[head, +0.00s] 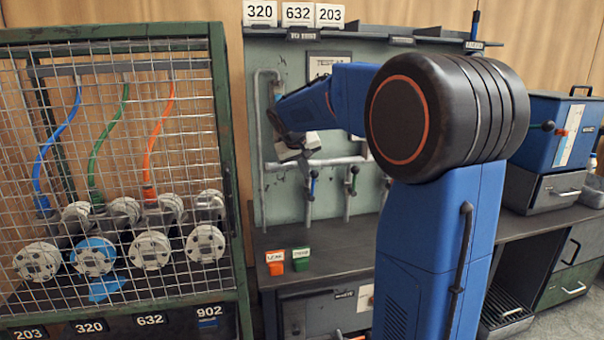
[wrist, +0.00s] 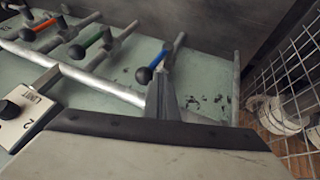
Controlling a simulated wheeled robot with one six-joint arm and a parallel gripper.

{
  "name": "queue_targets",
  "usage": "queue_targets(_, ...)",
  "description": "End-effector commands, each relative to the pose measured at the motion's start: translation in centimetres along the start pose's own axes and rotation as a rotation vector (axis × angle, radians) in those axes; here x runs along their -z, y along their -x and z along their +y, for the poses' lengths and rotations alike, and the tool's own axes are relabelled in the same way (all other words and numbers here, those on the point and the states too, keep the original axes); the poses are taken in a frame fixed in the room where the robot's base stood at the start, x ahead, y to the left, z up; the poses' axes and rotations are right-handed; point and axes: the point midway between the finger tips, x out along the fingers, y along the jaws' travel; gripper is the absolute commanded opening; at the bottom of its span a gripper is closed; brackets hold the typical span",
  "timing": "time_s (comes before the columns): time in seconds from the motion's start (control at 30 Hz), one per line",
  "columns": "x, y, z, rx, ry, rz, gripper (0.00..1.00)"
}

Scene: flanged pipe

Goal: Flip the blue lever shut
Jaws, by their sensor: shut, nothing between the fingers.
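The blue lever (head: 313,174) has a dark ball end and a blue collar, and stands on a pipe at the green panel. In the wrist view the blue lever (wrist: 143,75) is near the middle. My gripper (wrist: 161,80) is shut and empty, its fingertips close beside the lever's ball and collar. I cannot tell whether they touch it. In the head view my gripper (head: 305,156) is just above the lever, small and partly hidden.
A green lever (head: 354,170) and an orange lever (wrist: 27,33) stand in the same row. A pale LIMIT box (wrist: 22,108) is nearby. A wire-mesh cage (head: 120,150) with flanged pipes stands at left.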

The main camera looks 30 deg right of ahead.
Motion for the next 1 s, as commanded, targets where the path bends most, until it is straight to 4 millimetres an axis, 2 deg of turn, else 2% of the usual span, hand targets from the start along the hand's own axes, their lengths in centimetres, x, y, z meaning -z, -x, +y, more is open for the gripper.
queue_targets(0.47,-0.3,-1.3,4.5,0.321,-0.178,-0.026,0.0)
queue_targets(1.0,-1.7,-4.5,8.7,0.722,-0.388,-0.06,0.0)
